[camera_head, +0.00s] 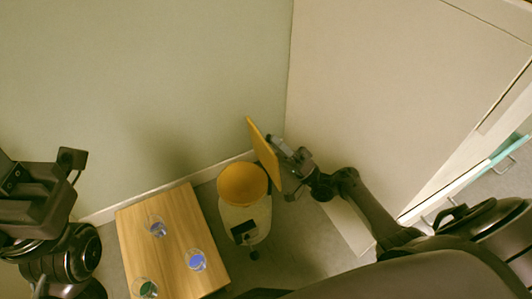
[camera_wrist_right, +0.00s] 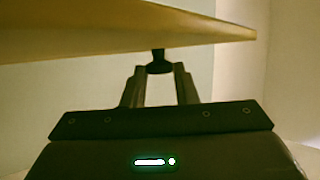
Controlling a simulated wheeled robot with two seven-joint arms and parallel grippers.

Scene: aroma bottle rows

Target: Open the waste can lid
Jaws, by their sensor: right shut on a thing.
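The waste can (camera_head: 243,217) stands on the floor beside the wooden table, with a pale body and a yellow-orange inside showing. Its yellow lid (camera_head: 262,151) is raised steeply at the can's right side, and the opening is uncovered. My right gripper (camera_head: 277,146) is at the lid's right face. In the right wrist view, the lid (camera_wrist_right: 120,32) spans the top, and my right gripper's fingers (camera_wrist_right: 160,72) are shut on a small dark knob (camera_wrist_right: 159,61) under it. My left arm is at the left edge of the head view; its jaws cannot be made out.
A low wooden table (camera_head: 178,205) stands left of the can. It bears three clear containers with coloured contents: one at the back (camera_head: 155,227), one at the right (camera_head: 195,260) and one at the front (camera_head: 145,288). Walls close in behind and right of the can.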

